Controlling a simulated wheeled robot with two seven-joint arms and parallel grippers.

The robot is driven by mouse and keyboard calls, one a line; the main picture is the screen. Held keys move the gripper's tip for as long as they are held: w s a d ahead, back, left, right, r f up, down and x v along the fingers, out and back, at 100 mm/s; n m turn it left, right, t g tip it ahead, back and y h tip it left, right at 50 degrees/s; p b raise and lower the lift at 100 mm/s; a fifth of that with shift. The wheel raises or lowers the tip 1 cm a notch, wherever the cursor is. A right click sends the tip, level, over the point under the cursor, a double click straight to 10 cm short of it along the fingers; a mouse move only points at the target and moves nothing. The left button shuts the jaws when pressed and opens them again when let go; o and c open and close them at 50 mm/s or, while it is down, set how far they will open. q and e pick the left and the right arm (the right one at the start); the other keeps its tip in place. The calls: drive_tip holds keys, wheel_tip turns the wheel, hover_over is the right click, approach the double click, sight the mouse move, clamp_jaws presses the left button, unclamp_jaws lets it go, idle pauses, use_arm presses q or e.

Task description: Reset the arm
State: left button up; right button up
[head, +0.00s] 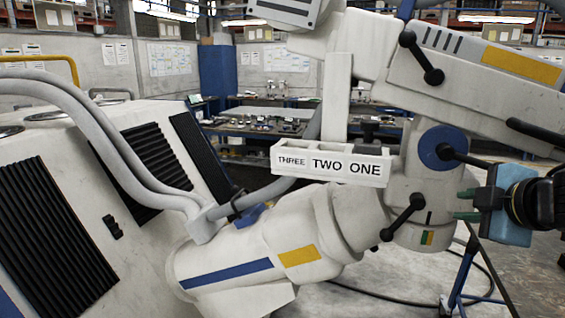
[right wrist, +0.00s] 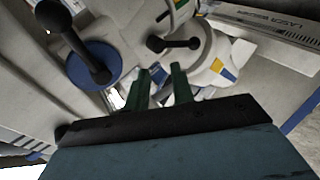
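A lever with black balls (head: 421,58) is on the boom. The joint has a blue disc (head: 441,147) with a lever, and another black-knobbed lever (head: 403,217) below; the disc also shows in the right wrist view (right wrist: 80,72). My right gripper (head: 467,204) has green fingers apart and empty, pointing left beside the joint. In the right wrist view its fingers (right wrist: 160,88) are apart below a lever (right wrist: 174,43). My left gripper is not seen.
A white box labelled THREE, TWO, ONE (head: 330,160) is fixed near the joint, with a black piece in it. A large white cabinet (head: 95,190) with black vents and thick grey hoses (head: 110,125) fills the left. Cables lie on the floor at lower right.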

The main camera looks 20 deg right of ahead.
drive_tip(key=w+a+f+g+y, duration=0.1)
drive_tip(key=w+a+f+y, duration=0.15)
drive_tip(key=a+f, duration=0.9)
drive_tip(key=s+a+f+m+g, duration=0.25)
drive_tip(key=s+a+f, duration=0.2)
drive_tip(key=f, duration=0.45)
drive_tip(key=s+a+f+m+g, duration=0.1)
drive_tip(key=s+a+f+m, duration=0.25)
drive_tip(key=s+f, duration=0.4)
drive_tip(key=s+a+f+m+g, duration=0.3)
drive_tip(key=s+f+m+g, duration=0.1)
drive_tip(key=s+f, duration=0.35)
wheel_tip(320, 180, down, 29)
drive_tip(key=s+g+b, duration=0.1)
drive_tip(key=s+b, duration=0.2)
drive_tip(key=b, duration=0.2)
drive_tip(key=s+d+f+b, duration=0.1)
drive_tip(key=s+f+b, duration=0.1)
drive_tip(key=s+f, duration=0.6)
drive_tip(key=s+d+f+g+b, duration=0.1)
drive_tip(key=s+d+f+b, duration=0.1)
drive_tip(key=s+f, duration=0.6)
wheel_tip(320, 180, down, 3)
drive_tip(key=shift+d+f, duration=0.15)
drive_tip(key=shift+d, duration=0.1)
